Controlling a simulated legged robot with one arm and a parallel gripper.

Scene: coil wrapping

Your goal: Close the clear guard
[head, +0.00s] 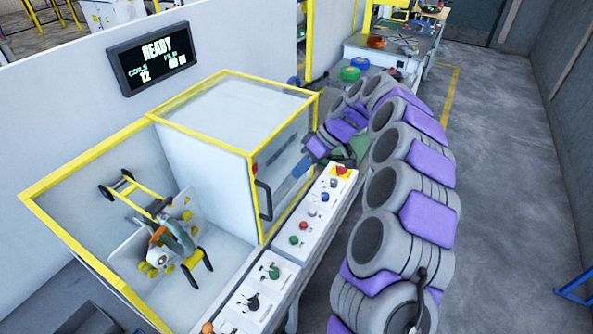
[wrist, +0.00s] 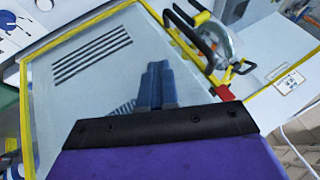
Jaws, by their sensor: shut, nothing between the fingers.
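The clear guard (head: 215,150) is a yellow-framed box in the head view. It stands to the right of the winding head (head: 170,240), which is uncovered. The guard's black handle (head: 264,200) is upright on its front left edge; it also shows in the wrist view (wrist: 200,42). My gripper (head: 298,168) is shut and empty at the guard's right front, right of the handle. In the wrist view my blue fingers (wrist: 157,85) point at the guard's clear panel (wrist: 75,85). I cannot tell whether they touch it.
A control panel (head: 310,215) with coloured knobs and buttons runs along the machine's front, below my arm. A display (head: 152,58) on the back wall reads READY. A workbench (head: 390,50) stands behind. The grey floor at right is clear.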

